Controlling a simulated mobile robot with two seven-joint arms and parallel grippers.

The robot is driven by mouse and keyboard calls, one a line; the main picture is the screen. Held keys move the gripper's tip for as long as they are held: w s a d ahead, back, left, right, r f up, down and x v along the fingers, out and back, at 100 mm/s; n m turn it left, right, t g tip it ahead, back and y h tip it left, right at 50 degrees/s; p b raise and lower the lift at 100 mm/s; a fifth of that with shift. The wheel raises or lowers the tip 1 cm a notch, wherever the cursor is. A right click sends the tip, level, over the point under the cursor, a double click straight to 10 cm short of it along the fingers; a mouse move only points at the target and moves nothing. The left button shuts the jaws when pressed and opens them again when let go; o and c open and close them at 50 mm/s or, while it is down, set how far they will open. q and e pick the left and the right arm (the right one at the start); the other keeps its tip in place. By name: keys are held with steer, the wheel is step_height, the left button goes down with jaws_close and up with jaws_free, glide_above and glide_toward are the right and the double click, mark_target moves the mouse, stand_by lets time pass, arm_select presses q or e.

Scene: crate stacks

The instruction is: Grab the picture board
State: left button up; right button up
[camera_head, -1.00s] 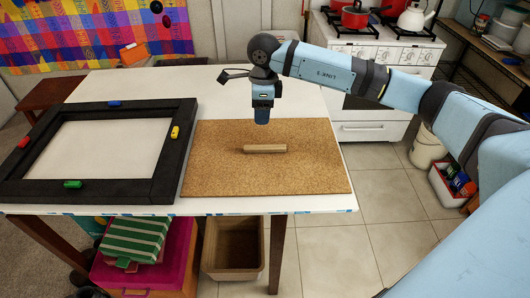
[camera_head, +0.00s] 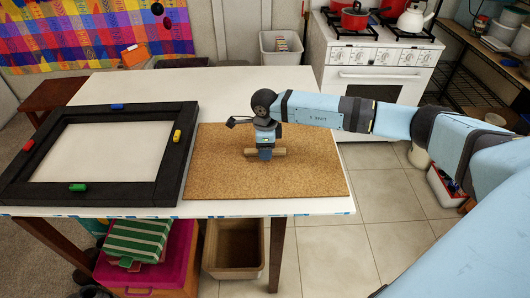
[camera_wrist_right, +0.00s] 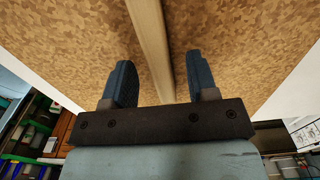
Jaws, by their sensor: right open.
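The picture board (camera_head: 318,178) is a flat brown cork panel lying on the white table, with a pale wooden bar (camera_head: 281,152) as a handle across its middle. My right gripper (camera_head: 265,154) points down at the bar and hides part of it. In the right wrist view the bar (camera_wrist_right: 150,35) runs between the two blue fingers of my open gripper (camera_wrist_right: 159,78), with a gap on both sides. The cork (camera_wrist_right: 75,45) fills the background there. My left gripper is not in view.
A black frame (camera_head: 173,168) with small coloured blocks on its rim lies on the table left of the board. The white table (camera_head: 200,90) is clear behind them. A stove (camera_head: 385,65) stands at the back right, and a brown bin (camera_head: 236,247) is under the table.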

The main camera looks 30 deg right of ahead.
steer(key=shift+f, duration=0.4)
steer(key=shift+c, duration=0.4)
jaws_close()
steer(key=shift+r, duration=0.1)
